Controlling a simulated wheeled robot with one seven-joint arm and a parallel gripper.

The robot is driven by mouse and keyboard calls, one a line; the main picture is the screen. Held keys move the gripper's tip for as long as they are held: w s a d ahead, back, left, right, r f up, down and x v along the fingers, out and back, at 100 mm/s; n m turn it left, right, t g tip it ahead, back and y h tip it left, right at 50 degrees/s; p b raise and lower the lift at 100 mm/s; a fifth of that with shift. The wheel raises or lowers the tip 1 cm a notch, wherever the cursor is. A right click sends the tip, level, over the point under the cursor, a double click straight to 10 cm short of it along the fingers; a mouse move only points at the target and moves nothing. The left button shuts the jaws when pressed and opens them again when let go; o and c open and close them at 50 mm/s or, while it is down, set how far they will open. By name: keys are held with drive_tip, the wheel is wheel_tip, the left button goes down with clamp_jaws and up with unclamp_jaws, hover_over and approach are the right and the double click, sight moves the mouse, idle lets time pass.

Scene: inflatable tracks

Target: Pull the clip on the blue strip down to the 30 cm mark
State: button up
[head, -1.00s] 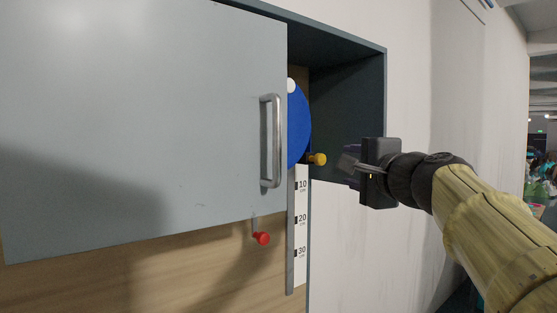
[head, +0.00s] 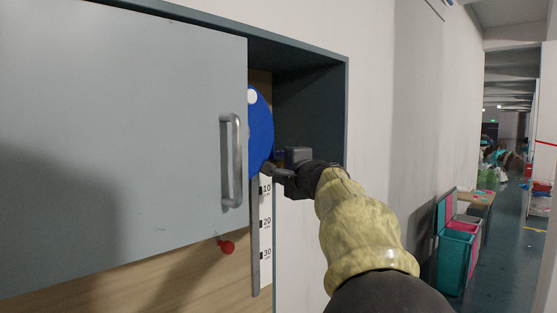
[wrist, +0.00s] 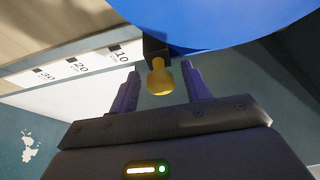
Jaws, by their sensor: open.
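A yellow knob (wrist: 160,82) on a small dark block (wrist: 154,48) sits at the lower edge of a blue disc (wrist: 220,20) in the wrist view. My gripper (wrist: 161,72) is open, with one purple finger on each side of the knob and gaps between. In the head view my gripper (head: 278,163) hides the knob, at the lower right edge of the blue disc (head: 261,130). A white scale (head: 265,235) marked 10, 20 and 30 cm runs down below it; it also shows in the wrist view (wrist: 92,62). No separate blue strip is clear.
A grey sliding door (head: 120,140) with a metal handle (head: 233,160) covers the cabinet's left and part of the disc. A red knob (head: 226,247) sticks out below the door. A narrow grey rail (head: 255,250) runs left of the scale. Wall and corridor lie to the right.

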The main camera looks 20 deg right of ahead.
drive_tip(key=shift+w, duration=1.05)
drive_tip(key=shift+c, duration=0.5)
clamp_jaws()
drive_tip(key=shift+f, duration=0.1)
